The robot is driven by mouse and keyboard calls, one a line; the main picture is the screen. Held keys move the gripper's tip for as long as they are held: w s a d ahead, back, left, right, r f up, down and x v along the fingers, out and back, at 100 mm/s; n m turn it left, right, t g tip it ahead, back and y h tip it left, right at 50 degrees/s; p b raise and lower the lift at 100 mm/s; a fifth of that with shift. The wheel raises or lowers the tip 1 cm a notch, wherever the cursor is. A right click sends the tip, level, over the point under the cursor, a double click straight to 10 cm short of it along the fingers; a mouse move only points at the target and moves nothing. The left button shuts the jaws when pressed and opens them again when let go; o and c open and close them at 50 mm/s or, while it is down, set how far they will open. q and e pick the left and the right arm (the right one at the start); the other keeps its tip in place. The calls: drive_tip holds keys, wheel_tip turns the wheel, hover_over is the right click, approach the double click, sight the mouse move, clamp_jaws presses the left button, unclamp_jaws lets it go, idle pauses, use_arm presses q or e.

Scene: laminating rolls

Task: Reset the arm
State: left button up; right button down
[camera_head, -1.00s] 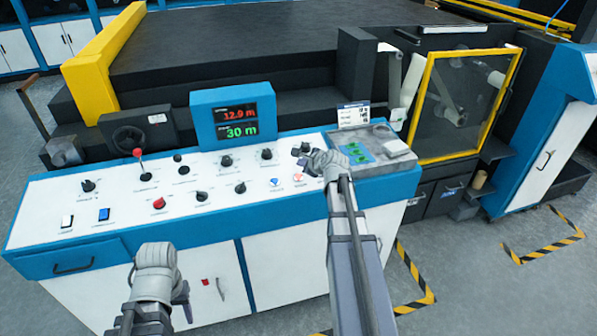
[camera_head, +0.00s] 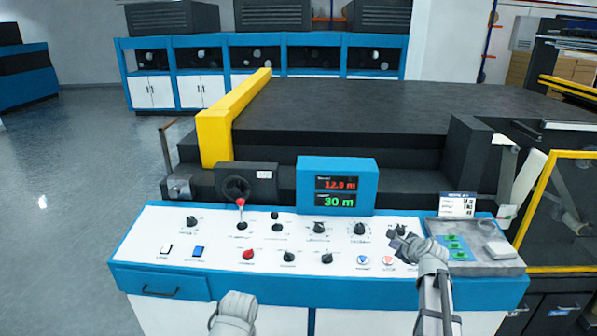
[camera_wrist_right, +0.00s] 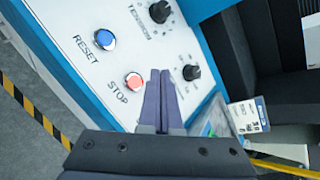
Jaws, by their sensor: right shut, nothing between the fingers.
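My right gripper (camera_head: 399,240) is over the right part of the white control panel (camera_head: 215,230), and it is shut and empty. In the right wrist view its two dark fingers (camera_wrist_right: 160,80) lie together beside the red STOP button (camera_wrist_right: 134,81). Whether the tips touch the panel I cannot tell. The blue RESET button (camera_wrist_right: 105,39) is farther left in that view. My left arm's grey wrist (camera_head: 234,308) shows at the bottom edge of the head view, in front of the console; its fingers cannot be made out.
A blue display box (camera_head: 337,185) reads 12.9 m and 30 m. Several black knobs and a red-tipped lever (camera_head: 240,207) stand up from the panel. A grey tray (camera_head: 480,262) with green items is right of my right gripper. Open floor (camera_head: 60,200) lies left.

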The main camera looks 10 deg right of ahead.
drive_tip(key=s+a+f+n+g+y, duration=0.1)
drive_tip(key=s+a+f+n+g, duration=0.25)
drive_tip(key=a+n, duration=0.6)
drive_tip(key=s+a+f+n+g+y, duration=0.25)
drive_tip(key=s+a+n, duration=0.2)
drive_tip(key=a, duration=1.05)
drive_tip(key=s+a+f+n+g+h, duration=0.1)
drive_tip(key=s+a+n+g+h, duration=0.1)
drive_tip(key=s+a+n, duration=0.4)
drive_tip(key=s+a+f+n+g+h, duration=0.2)
drive_tip(key=s+a+n, duration=0.4)
drive_tip(key=s+n, duration=0.4)
drive_tip(key=shift+s+a+f+n+g, duration=0.2)
drive_tip(key=shift+s+n+g, duration=0.2)
drive_tip(key=shift+s+g, duration=0.4)
